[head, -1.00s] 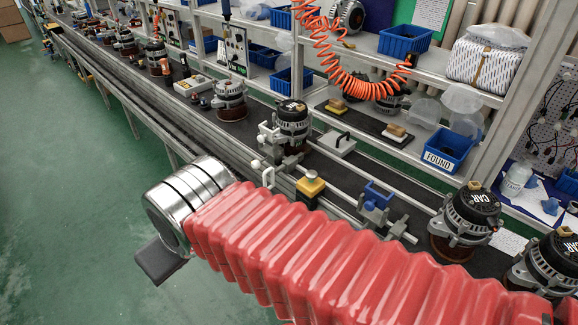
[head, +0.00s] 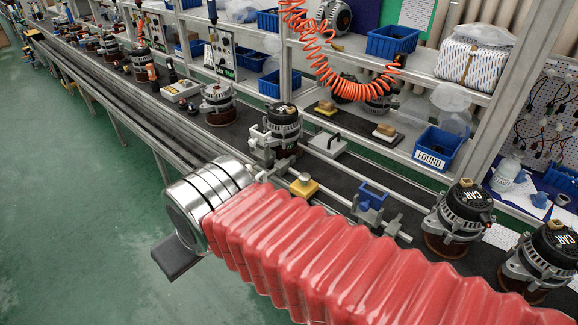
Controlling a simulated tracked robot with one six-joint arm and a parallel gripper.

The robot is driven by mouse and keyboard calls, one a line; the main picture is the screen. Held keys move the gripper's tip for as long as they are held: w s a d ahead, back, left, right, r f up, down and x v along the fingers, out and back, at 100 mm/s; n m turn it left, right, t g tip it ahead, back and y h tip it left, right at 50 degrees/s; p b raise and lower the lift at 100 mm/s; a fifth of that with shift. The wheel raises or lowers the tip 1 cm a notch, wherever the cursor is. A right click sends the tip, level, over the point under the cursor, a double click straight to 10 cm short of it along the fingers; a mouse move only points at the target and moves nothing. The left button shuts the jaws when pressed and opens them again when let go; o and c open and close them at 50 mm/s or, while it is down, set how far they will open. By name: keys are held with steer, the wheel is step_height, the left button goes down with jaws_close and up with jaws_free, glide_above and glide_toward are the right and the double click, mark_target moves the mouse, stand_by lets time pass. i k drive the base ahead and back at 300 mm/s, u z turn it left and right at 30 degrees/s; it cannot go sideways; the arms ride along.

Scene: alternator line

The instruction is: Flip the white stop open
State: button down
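The white stop (head: 262,176) appears to be the small white piece on the grey bracket beside the line's near rail, just beyond my arm's metal end. Its lower part is partly hidden, so I cannot tell its exact position. An alternator (head: 283,126) with a black top stands on the conveyor directly behind that bracket. My arm, in a red ribbed sleeve with silver rings, crosses the foreground. A dark flat piece of my gripper (head: 178,257) shows below the rings, over the green floor. The fingertips are not clearly visible, and nothing held can be seen.
A yellow block (head: 304,186) and a blue fixture (head: 372,195) sit on the rails right of the bracket. More alternators (head: 460,215) stand on the line at right. Blue bins (head: 438,148) and an orange coiled hose (head: 322,62) are behind. The floor at left is clear.

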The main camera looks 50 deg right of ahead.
mark_target(291, 159)
steer(key=z, duration=0.6)
steer(key=i, duration=1)
steer(key=z, duration=0.05)
